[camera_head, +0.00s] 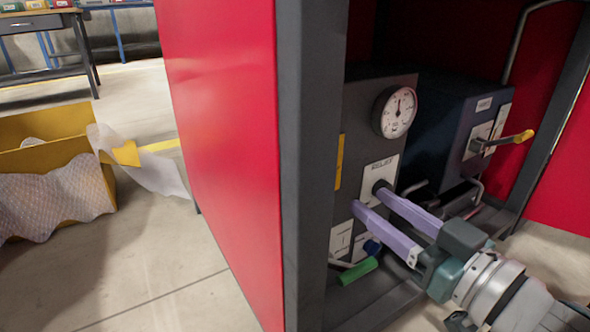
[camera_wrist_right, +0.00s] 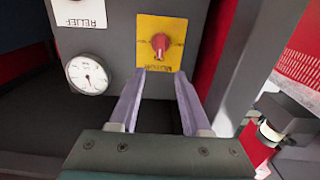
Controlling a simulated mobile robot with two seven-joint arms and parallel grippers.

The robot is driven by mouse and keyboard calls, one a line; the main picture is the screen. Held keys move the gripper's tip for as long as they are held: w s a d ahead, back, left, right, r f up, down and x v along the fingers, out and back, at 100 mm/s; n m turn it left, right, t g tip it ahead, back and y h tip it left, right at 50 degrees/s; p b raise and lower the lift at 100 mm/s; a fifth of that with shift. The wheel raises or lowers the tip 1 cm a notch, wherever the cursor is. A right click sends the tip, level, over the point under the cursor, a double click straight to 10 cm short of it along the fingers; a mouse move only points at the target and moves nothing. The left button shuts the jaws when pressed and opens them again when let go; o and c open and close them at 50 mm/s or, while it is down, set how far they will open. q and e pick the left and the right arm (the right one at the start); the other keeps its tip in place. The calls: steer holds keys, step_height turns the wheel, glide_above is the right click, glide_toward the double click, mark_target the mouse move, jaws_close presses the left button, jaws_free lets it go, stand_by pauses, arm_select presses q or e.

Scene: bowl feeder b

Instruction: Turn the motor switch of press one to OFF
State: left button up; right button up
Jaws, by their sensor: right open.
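A red rotary switch (camera_wrist_right: 160,44) sits on a yellow plate (camera_wrist_right: 149,24) in the right wrist view, with lettering upside down and too small to read surely. In the head view only a yellow strip of the plate (camera_head: 339,163) shows at the left of the dark press unit (camera_head: 352,108); the switch itself is hidden there. My right gripper (camera_head: 368,198) is open and empty, its lavender fingers pointing at the unit's front. In the wrist view its fingertips (camera_wrist_right: 161,73) lie apart on either side below the switch, not closed on it. My left gripper is not in view.
A round gauge (camera_head: 397,110) and a RELIEF label (camera_head: 385,167) are on the unit. A green handle (camera_head: 358,271) sits below. A grey post (camera_head: 305,160) and red panel (camera_head: 225,130) stand at left. A second unit with a yellow-tipped lever (camera_head: 521,137) is at right.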

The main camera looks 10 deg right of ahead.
steer(key=b+x, duration=0.4)
steer(key=x, duration=0.4)
steer(key=shift+w, duration=0.35)
steer(key=shift+a, duration=0.15)
jaws_close()
